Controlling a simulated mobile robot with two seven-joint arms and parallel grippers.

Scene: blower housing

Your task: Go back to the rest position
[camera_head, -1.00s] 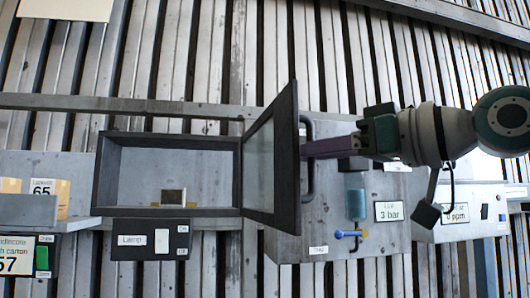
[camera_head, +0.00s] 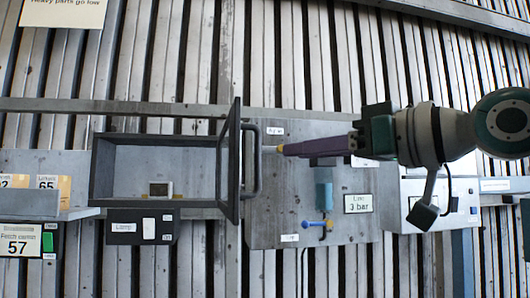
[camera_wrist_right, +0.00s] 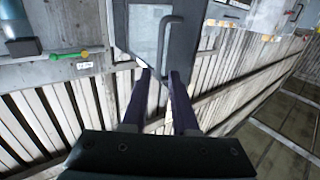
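My right gripper (camera_head: 279,149) reaches in from the right in the head view, its purple fingers pointing left with a light-coloured tip. Its tips are just right of the dark handle (camera_head: 258,185) on the cabinet door (camera_head: 230,165). The door stands open, seen almost edge-on at the right of the dark-framed cabinet (camera_head: 150,138). My left gripper is out of view.
A small framed block (camera_head: 160,189) is in the cabinet, with a lamp panel (camera_head: 146,227) below. Right of the door are a blue cylinder (camera_head: 324,194), a blue valve (camera_head: 318,224) and a "3 bar" sign (camera_head: 358,204). A shelf with boxes (camera_head: 48,184) is at left.

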